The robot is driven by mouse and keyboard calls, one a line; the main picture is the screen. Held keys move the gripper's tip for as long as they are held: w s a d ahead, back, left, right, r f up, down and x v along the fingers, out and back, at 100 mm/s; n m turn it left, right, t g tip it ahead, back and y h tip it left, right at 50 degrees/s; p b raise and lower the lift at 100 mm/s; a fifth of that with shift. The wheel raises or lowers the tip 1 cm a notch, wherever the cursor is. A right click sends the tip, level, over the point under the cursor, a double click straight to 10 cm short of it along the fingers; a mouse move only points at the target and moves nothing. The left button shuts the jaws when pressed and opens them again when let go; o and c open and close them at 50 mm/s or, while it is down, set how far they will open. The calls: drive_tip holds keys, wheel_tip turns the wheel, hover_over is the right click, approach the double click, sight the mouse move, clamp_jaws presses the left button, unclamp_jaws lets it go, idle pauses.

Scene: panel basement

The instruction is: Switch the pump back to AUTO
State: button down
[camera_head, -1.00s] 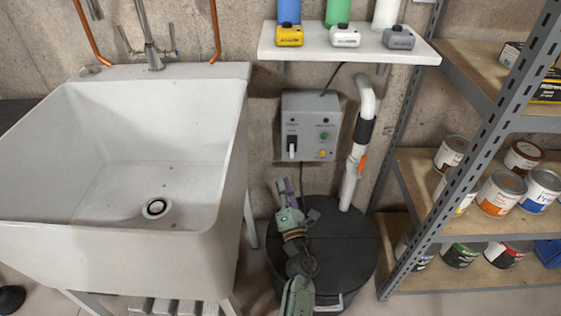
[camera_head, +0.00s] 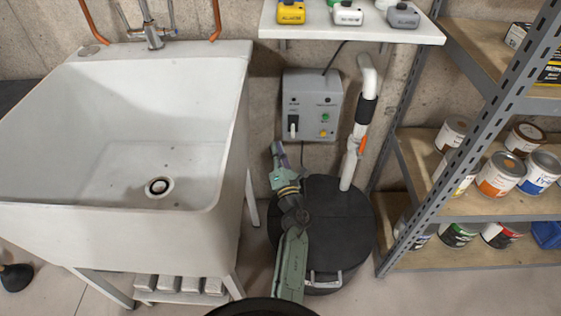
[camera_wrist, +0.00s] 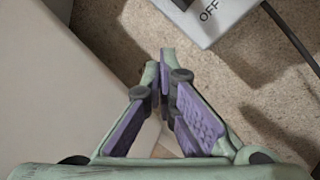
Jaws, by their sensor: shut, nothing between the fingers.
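The grey pump control box (camera_head: 311,104) is on the concrete wall, between the sink and the white pipe. In the wrist view a lower corner of the box (camera_wrist: 216,14) shows with the printed word OFF; the lever is outside that view. My gripper (camera_head: 277,148) is just below and left of the box, apart from it. Its purple-padded fingers (camera_wrist: 160,62) are shut and empty.
The white sink (camera_head: 228,150) stands close on the left. A black lidded sump (camera_head: 340,210) sits below the box, with a white pipe (camera_head: 362,125) rising from it. A shelf (camera_head: 350,31) with alarm units is above. A metal rack with paint cans (camera_head: 500,175) stands right.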

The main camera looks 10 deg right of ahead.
sight(293, 130)
drive_tip(key=shift+w+d+r+p, duration=0.1)
drive_tip(key=shift+d+r+p, duration=1.15)
drive_tip(key=shift+d, duration=0.25)
